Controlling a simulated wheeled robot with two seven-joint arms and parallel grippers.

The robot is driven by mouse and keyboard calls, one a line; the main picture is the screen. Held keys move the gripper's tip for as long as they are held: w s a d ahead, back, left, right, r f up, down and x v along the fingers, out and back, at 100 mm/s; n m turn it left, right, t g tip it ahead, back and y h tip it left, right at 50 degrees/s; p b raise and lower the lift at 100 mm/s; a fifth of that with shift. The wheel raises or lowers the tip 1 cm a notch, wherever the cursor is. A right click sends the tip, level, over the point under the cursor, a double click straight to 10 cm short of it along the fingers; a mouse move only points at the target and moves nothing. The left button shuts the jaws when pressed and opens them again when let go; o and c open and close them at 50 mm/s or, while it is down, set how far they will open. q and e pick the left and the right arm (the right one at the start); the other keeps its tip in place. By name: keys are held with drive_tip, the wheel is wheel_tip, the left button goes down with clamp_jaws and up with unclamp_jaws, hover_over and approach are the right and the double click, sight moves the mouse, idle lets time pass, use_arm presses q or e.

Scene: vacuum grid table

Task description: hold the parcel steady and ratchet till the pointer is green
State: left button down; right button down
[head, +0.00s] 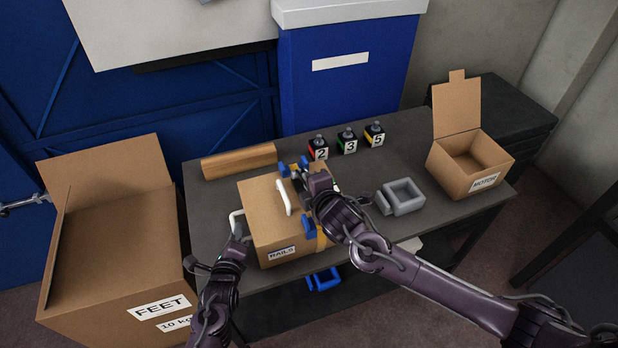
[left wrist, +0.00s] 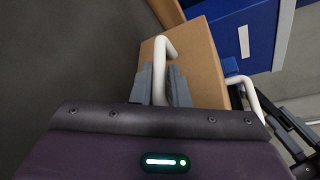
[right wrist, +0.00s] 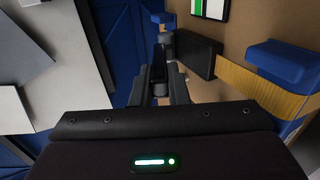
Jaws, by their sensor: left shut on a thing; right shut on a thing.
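The parcel (head: 262,238), a cardboard box marked RAILS, sits on the table with white handles. My left gripper (head: 238,240) is shut on the parcel's left white handle (left wrist: 160,72), seen between its fingers in the left wrist view. My right gripper (head: 312,192) is over the parcel's right side. In the right wrist view it is shut on a dark ratchet handle (right wrist: 160,60). An orange-yellow strap (right wrist: 262,88) runs under a blue corner piece (right wrist: 285,62). A gauge with a green band (right wrist: 197,8) is cut off at the top edge; its pointer cannot be made out.
A large open FEET box (head: 120,262) stands at left. A blue cabinet (head: 345,80) is behind.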

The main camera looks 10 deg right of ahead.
drive_tip(key=shift+f, duration=0.15)
idle(0.3)
drive_tip(key=c, duration=1.4)
unclamp_jaws()
drive_tip(key=shift+s, duration=0.15)
drive_tip(key=v, duration=1.2)
